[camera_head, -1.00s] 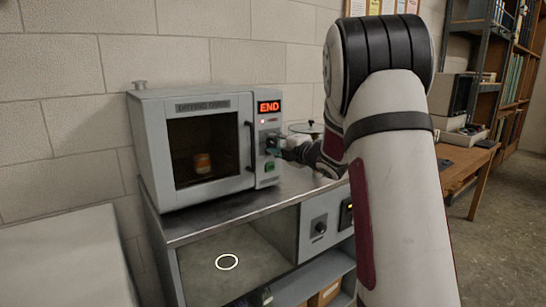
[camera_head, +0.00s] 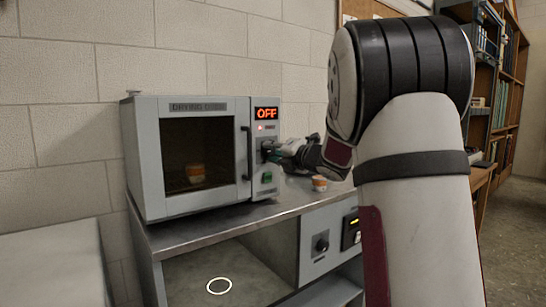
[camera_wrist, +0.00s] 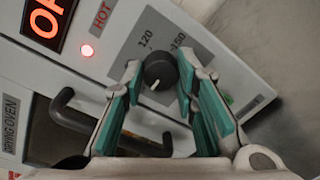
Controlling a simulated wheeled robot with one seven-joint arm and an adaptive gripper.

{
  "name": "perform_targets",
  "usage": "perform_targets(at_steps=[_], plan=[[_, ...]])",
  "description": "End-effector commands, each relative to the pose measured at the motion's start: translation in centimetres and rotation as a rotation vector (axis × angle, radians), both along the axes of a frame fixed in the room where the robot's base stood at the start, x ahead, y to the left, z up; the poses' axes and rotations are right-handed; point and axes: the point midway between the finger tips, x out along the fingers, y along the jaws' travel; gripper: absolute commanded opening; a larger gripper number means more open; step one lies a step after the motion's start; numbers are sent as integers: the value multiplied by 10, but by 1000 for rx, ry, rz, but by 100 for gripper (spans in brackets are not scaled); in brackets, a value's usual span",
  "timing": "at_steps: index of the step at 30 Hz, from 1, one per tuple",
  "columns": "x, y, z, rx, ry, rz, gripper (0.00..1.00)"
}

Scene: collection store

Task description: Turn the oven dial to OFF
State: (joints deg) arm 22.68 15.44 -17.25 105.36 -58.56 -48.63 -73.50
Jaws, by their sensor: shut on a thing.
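The grey drying oven (camera_head: 141,160) stands on a metal counter with its door closed. Its red display (camera_head: 266,114) reads OFF, and part of it shows in the wrist view (camera_wrist: 48,20). The round dark dial (camera_wrist: 160,71) has a white pointer mark, with 120 and 150 printed on the panel around it. My gripper (camera_wrist: 160,76) is shut on the dial, one finger on each side. In the head view my gripper (camera_head: 272,151) covers most of the dial.
A small light-and-orange container (camera_head: 195,173) is behind the oven window. A similar one (camera_head: 319,183) stands on the counter (camera_head: 215,228) to the right. The dark door handle (camera_wrist: 62,108) and a red lamp (camera_wrist: 87,51) are close to my gripper. A green switch (camera_head: 267,178) is below it.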

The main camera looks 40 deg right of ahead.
Motion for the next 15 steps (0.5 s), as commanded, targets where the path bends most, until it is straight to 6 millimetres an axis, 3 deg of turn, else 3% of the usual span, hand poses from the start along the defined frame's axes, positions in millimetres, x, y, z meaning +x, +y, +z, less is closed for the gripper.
perform_targets(at_steps=[10, 11, 13, 15], plan=[[0, 0, -3, -2, 6, 1, 0], [0, 0, -3, -2, 6, 1, 29], [0, 0, -3, -2, 6, 1, 45], [0, 0, -2, -2, 4, 1, 47]])
